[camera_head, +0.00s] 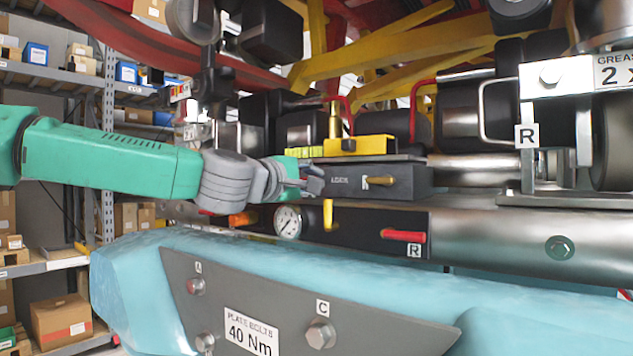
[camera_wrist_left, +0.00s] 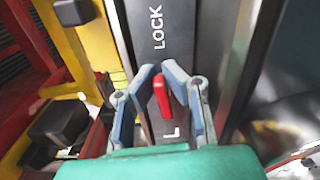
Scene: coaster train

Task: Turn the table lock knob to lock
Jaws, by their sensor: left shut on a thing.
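The table lock panel (camera_head: 412,182) is a dark box marked LOCK in the middle of the head view. In the left wrist view the panel (camera_wrist_left: 155,55) shows the words LOCK and L. A small red knob (camera_wrist_left: 162,98) sits on it, between those two marks. My left gripper (camera_head: 312,184) reaches in from the left at the panel's left end. In the wrist view its grey-blue fingers (camera_wrist_left: 161,78) are closed in on both sides of the red knob. In the head view the gripper hides this knob. My right gripper is not in view.
Below the panel are a pressure gauge (camera_head: 289,222), a yellow lever (camera_head: 328,214) and a red handle (camera_head: 403,236) labelled R. A yellow block (camera_head: 360,146) sits above the panel. A light-blue beam (camera_head: 500,289) runs across the front. Shelves (camera_head: 60,265) stand behind at left.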

